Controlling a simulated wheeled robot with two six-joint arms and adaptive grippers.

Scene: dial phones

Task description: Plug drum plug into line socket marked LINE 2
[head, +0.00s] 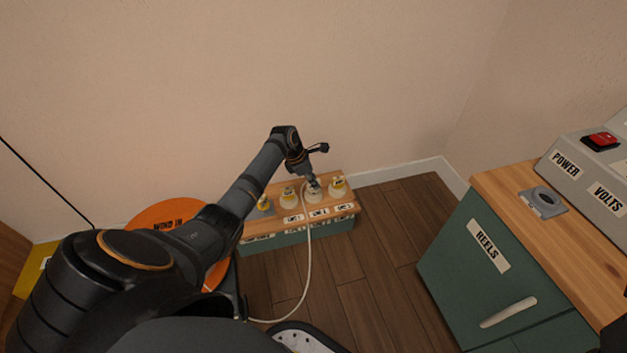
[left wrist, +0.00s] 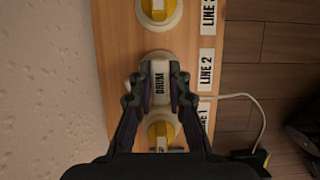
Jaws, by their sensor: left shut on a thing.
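My left gripper (head: 314,183) is shut on the drum plug, a pale plug marked DRUM (left wrist: 159,80) in the left wrist view, where the gripper (left wrist: 158,95) has one finger on each side of it. The LINE 2 label (left wrist: 206,70) is just right of the plug. A pale round socket (left wrist: 158,55) shows partly behind the plug, in line with that label. The plug hides most of it, so I cannot tell whether the plug is seated or just above. A white cable (head: 308,250) hangs from the plug to the floor. My right gripper is not in view.
Yellow-topped plugs stand on both sides, one by LINE 3 (left wrist: 208,14) and one nearer (left wrist: 161,130). The wooden socket box (head: 258,222) stands against the wall. An orange reel (head: 165,212) is at left. A green cabinet (head: 470,275) with a control panel is at right.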

